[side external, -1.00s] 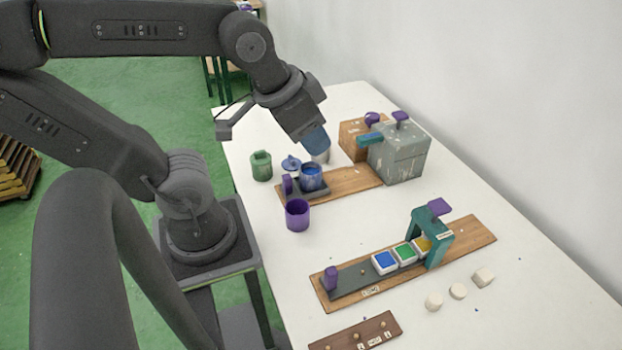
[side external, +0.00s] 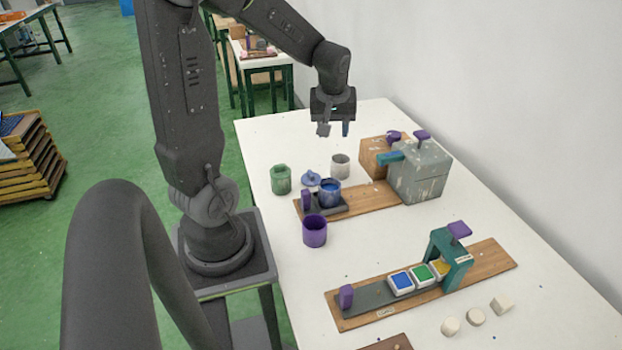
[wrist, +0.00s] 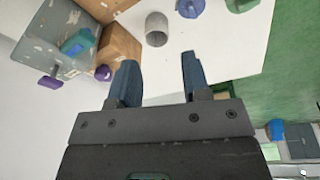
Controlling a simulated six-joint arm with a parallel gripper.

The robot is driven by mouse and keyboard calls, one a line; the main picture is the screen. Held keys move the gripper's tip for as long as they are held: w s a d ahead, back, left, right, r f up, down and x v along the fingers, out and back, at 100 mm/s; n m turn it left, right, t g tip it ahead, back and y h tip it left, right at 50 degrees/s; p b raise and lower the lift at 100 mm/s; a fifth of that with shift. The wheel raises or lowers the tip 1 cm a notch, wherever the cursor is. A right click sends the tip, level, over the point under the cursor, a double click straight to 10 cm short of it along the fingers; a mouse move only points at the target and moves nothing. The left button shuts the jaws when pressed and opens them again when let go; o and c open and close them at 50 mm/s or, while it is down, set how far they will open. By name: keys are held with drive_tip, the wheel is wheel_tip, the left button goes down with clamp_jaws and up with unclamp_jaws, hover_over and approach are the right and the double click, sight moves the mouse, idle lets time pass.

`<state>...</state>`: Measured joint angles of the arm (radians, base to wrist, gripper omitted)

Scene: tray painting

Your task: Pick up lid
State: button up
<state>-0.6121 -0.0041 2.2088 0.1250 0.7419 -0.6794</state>
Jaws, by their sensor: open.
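A blue lid (side external: 311,178) with a knob lies on the white table beside the blue cup (side external: 330,192). A blue round thing at the top edge of the wrist view (wrist: 190,8) looks like the lid, partly cut off. The blue cup stands on the dark base of a wooden board. My gripper (side external: 334,130) is open and empty, held well above the table behind the lid. In the wrist view its two blue fingers (wrist: 157,62) are spread with nothing between them.
A grey-white cup (side external: 340,166) and a green pot (side external: 281,180) stand near the lid. A purple cup (side external: 314,231) stands in front. A grey box (side external: 420,174) and a wooden box (side external: 376,158) stand to the right. A board with paint trays (side external: 495,262) lies nearer.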

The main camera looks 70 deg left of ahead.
drive_tip(key=s+a+f+n+g, duration=0.1)
drive_tip(key=s+a+f+n, duration=0.1)
drive_tip(key=a+f+n, duration=0.35)
drive_tip(key=m, duration=0.1)
hover_over(311, 172)
drive_tip(key=d, duration=0.1)
wheel_tip(311, 172, down, 8)
drive_tip(key=shift+d+r, duration=0.1)
drive_tip(key=shift+a+f, duration=0.25)
drive_tip(key=shift+f, duration=1.2)
drive_tip(key=shift+a+f, duration=0.2)
drive_tip(key=shift+f, duration=1.25)
drive_tip(key=shift+c, duration=0.2)
clamp_jaws()
